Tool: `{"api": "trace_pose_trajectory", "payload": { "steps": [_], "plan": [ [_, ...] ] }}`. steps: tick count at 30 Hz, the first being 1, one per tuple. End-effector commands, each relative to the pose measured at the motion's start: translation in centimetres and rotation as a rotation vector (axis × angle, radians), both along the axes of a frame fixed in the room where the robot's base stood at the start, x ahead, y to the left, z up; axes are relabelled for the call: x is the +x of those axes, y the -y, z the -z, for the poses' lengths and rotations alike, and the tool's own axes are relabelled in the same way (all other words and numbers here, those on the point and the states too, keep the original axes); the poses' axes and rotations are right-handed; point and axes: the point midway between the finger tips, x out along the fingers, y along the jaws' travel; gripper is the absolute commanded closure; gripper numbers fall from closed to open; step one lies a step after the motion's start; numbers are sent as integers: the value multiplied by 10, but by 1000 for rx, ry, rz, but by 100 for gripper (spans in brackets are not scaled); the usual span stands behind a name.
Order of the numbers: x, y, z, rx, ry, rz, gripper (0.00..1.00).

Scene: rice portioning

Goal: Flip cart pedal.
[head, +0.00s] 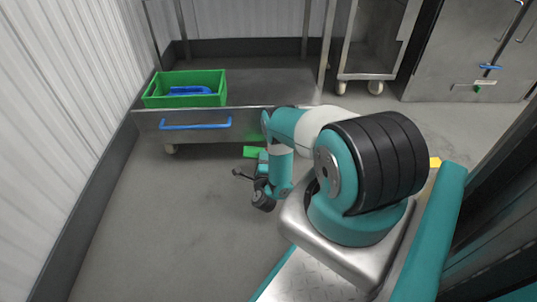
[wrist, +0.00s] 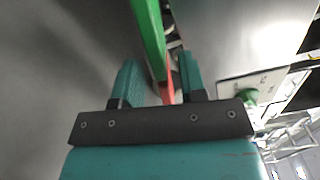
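The cart (head: 262,82) stands ahead of me, a metal platform with a blue handle on its front panel. Its pedal shows as a green piece (head: 251,152) low under the front edge. In the wrist view the pedal has a long green part (wrist: 149,35) and a red part (wrist: 168,92). My gripper (head: 262,157) is low, close to the floor, beside the pedal. In the wrist view my gripper (wrist: 159,72) has its two teal fingers apart, and the red part lies between them, nearer the right finger. I cannot tell whether they touch.
A green bin (head: 186,90) with a blue item inside sits on the cart's left. A white corrugated wall (head: 70,100) runs along the left. Another wheeled metal cart (head: 368,77) and a steel cabinet (head: 455,75) stand at the back right. The floor in front is clear.

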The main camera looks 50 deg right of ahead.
Motion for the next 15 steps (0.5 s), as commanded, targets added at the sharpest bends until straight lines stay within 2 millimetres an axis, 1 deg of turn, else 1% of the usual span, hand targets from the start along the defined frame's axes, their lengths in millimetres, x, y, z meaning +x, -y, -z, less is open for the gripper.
{"api": "trace_pose_trajectory", "payload": {
  "steps": [3, 6, 15],
  "plan": [
    [6, 9, 2, 0, 0, -3, 62],
    [7, 15, 1, 0, 0, -2, 62],
    [4, 25, 0, 0, -1, 9, 62]
  ]
}}
